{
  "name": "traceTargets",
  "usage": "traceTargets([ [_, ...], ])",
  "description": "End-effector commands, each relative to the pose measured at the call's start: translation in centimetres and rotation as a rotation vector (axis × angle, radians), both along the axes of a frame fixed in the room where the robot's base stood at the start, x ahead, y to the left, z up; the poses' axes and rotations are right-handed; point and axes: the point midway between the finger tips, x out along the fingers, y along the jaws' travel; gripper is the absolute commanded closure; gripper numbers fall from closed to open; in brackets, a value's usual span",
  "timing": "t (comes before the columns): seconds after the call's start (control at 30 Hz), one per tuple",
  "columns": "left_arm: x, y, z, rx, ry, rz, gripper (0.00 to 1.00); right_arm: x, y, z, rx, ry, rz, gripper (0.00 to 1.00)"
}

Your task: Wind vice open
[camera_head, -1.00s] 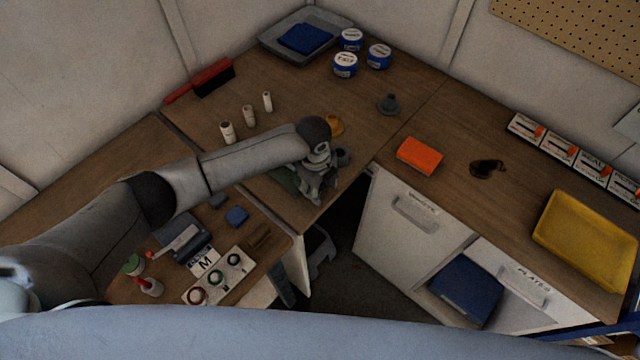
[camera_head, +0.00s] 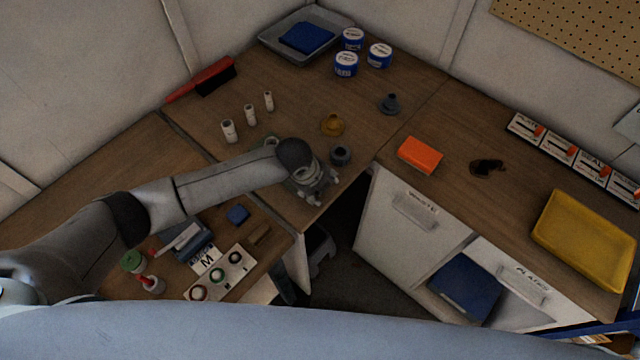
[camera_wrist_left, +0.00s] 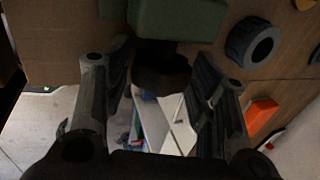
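In the left wrist view the green vice (camera_wrist_left: 178,18) shows at the top, with a dark round knob-like part (camera_wrist_left: 160,74) below its body. My left gripper (camera_wrist_left: 158,100) is open. Its two fingers stand apart on either side of the dark part, and I cannot tell whether they touch it. In the head view my left gripper (camera_head: 318,192) is low at the front edge of the corner bench, and the arm and wrist hide most or all of the vice. My right gripper is not in view.
A dark grey ring-like part (camera_head: 340,155) stands close beside the gripper, with a yellow funnel-like part (camera_head: 332,124) behind it. Several white bottles (camera_head: 250,115) stand behind the arm. An orange block (camera_head: 419,155) lies to the right. An open gap lies below the bench edge.

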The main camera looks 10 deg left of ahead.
Motion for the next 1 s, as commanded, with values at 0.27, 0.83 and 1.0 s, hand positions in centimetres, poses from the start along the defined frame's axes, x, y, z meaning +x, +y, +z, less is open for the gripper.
traceTargets([
  [0.27, 0.0, 0.0, 0.0, 0.001, 0.001, 0.0, 0.33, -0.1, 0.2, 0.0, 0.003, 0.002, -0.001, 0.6],
  [0.83, -1.5, 1.2, 5.4, -0.001, -0.002, -0.001, 0.33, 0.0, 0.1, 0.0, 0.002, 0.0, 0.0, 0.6],
  [1.0, -2.4, 1.7, 8.3, -0.001, -0.002, -0.001, 0.33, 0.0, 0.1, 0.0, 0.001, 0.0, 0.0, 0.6],
])
